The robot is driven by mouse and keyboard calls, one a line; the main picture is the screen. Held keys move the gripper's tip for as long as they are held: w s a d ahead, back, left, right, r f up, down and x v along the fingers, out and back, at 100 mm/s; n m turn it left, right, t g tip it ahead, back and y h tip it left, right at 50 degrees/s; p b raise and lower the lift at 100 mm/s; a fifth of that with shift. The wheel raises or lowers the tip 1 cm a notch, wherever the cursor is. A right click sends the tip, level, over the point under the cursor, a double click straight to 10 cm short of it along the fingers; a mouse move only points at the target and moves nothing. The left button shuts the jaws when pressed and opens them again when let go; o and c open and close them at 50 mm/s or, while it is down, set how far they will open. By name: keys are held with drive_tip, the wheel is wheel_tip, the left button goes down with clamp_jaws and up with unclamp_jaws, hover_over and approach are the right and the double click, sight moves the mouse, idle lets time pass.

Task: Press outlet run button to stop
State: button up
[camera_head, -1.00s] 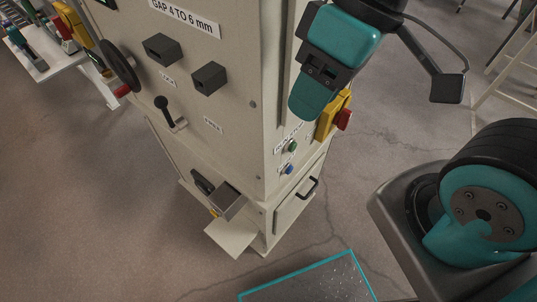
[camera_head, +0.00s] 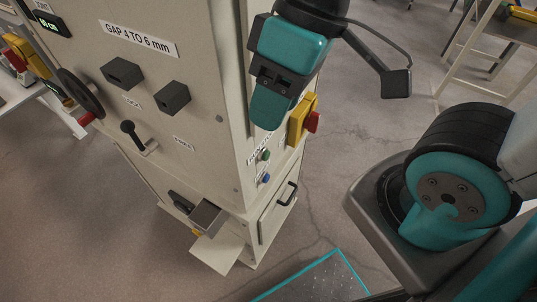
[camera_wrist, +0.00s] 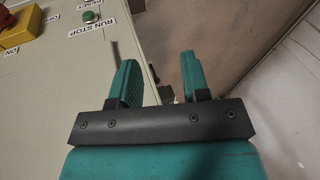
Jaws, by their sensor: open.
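A pale cabinet (camera_head: 190,85) stands in front of me. Its right side face carries a small green button (camera_head: 265,156) with a blue button (camera_head: 265,178) below it. Small labels beside them are hard to read in the head view. The wrist view shows the green button (camera_wrist: 91,16) at the top left, between labels reading RESET and RUN STOP. I cannot tell which label belongs to it. My gripper (camera_head: 268,112) points down, above the green button in the picture. In the wrist view its two fingers (camera_wrist: 161,78) are apart with nothing between them.
A yellow box with a red switch (camera_head: 303,119) is beside the gripper on the same face. A handled drawer (camera_head: 278,212) is lower down. A spout (camera_head: 213,214) juts from the cabinet front. Bare floor (camera_head: 335,180) lies to the right.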

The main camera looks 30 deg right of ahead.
idle(0.3)
clamp_jaws()
idle(1.6)
